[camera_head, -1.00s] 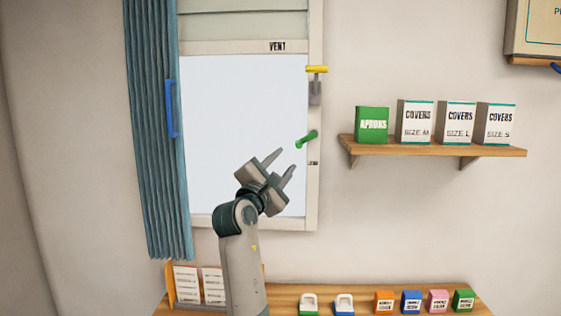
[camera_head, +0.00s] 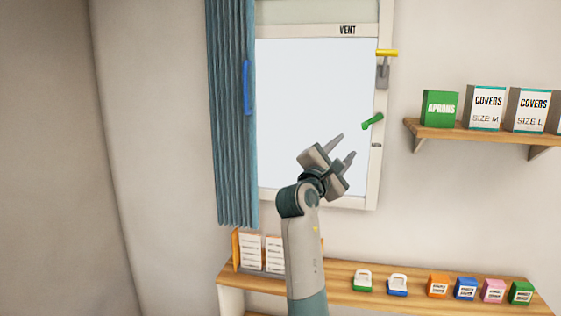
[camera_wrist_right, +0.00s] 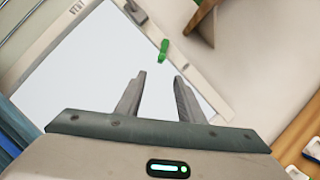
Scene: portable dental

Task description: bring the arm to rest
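My right gripper (camera_head: 343,149) is raised in front of the lower right part of the window (camera_head: 310,110). Its two fingers are apart with nothing between them. In the right wrist view, the open fingers (camera_wrist_right: 158,92) point towards the window pane, its frame and a green handle (camera_wrist_right: 163,50). The green handle also shows in the head view (camera_head: 372,122), on the right side of the window frame, above and right of the fingertips and apart from them. My left gripper is not in view.
A yellow-topped latch (camera_head: 386,54) sits above the green handle. A blue curtain (camera_head: 232,120) hangs at the window's left. A wall shelf (camera_head: 480,133) with boxes is at right. Below, a wooden counter (camera_head: 335,275) carries cards, white-topped items and small coloured boxes.

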